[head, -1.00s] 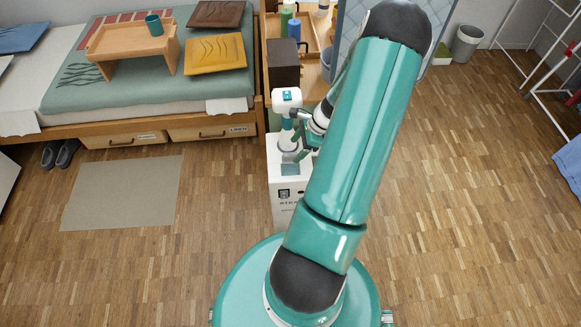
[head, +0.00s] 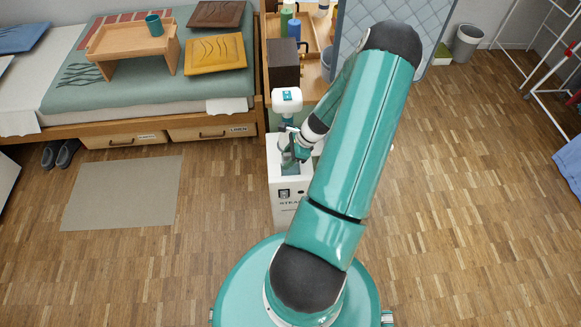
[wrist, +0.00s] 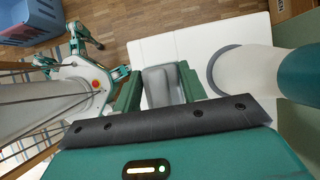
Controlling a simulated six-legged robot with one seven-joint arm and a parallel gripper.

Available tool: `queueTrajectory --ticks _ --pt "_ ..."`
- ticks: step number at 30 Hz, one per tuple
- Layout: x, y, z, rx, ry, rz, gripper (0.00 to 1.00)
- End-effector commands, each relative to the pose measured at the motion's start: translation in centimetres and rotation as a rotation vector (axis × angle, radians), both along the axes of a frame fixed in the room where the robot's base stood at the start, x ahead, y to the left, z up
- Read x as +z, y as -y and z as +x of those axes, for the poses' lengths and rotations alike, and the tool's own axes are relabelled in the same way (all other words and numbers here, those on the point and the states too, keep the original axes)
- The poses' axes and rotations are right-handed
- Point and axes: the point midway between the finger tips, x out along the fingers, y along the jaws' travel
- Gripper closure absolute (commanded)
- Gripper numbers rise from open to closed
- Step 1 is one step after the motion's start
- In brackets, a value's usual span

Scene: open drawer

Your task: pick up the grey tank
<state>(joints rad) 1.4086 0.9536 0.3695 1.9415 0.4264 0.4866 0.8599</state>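The grey tank (wrist: 164,86) shows in the wrist view between the two green fingers of my gripper (wrist: 160,88). A narrow white gap shows beside the left finger; the right finger overlaps the tank's edge in the picture, and I cannot tell whether it touches. The gripper looks open around the tank. In the head view my gripper (head: 297,150) is over the top of a white cabinet (head: 284,205), and it mostly hides the tank there.
A white-headed column (head: 287,99) rises from the cabinet close to my gripper; its round body (wrist: 245,78) is just right of the fingers in the wrist view. A bed (head: 130,115) stands at left, a wooden shelf with bottles behind.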

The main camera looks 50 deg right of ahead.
Motion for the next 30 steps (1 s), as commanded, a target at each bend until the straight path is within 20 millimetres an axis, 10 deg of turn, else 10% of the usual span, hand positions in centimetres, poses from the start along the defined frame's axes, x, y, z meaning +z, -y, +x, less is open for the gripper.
queueTrajectory --ticks 6,17,30 --pt "0.0 0.0 0.0 0.0 0.0 0.0 1.0" --pt "0.5 0.1 0.0 0.0 0.0 -0.002 1.0" --pt "5.7 0.1 0.0 0.001 0.0 -0.004 1.0"
